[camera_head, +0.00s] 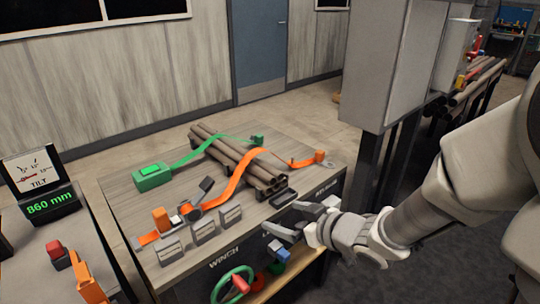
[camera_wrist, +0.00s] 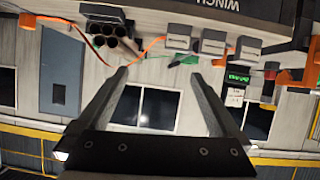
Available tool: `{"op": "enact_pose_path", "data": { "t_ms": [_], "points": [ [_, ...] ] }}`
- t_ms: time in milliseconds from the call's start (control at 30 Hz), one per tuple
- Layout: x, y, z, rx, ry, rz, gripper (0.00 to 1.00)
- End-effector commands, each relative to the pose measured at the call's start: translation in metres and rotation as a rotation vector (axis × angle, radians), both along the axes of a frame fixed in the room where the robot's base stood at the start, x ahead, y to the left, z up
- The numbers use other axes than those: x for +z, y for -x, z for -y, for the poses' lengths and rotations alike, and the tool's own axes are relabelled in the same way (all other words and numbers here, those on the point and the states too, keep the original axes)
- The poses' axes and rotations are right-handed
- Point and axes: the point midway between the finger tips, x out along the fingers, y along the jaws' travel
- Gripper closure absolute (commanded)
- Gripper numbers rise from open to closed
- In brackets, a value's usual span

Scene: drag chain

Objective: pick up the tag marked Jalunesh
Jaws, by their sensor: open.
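Several small grey holders with pale faces stand along the front of the wooden table: a left one (camera_head: 169,248), a middle one (camera_head: 204,229) and a right one (camera_head: 230,213). They may be tags, but no writing on them is legible, so I cannot tell which is marked Jalunesh. Similar grey blocks (camera_wrist: 213,43) show near the top of the wrist view. My gripper (camera_head: 283,221) is open and empty, near the table's front edge, right of the holders and apart from them. Its two fingers (camera_wrist: 160,78) spread wide in the wrist view.
A bundle of brown pipes (camera_head: 240,160) lies on the table under an orange strap (camera_head: 236,180) and a green strap (camera_head: 195,153). A green handwheel (camera_head: 232,285) is at the table's front, beneath WINCH lettering. A grey cabinet (camera_head: 390,65) stands behind my arm. An 860 mm display (camera_head: 50,204) is left.

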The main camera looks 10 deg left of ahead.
Motion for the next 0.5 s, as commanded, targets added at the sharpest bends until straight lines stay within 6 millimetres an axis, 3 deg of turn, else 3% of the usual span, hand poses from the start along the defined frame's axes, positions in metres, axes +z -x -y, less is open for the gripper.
{"op": "enact_pose_path", "data": {
  "t_ms": [33, 200, 500],
  "points": [
    [-0.009, 0.004, -0.007, 0.030, -0.030, -0.007, 0.00],
    [-0.016, 0.009, -0.024, 0.085, -0.082, -0.012, 0.00],
    [-0.040, -0.024, -0.069, 0.088, -0.084, -0.011, 0.00]
  ]
}}
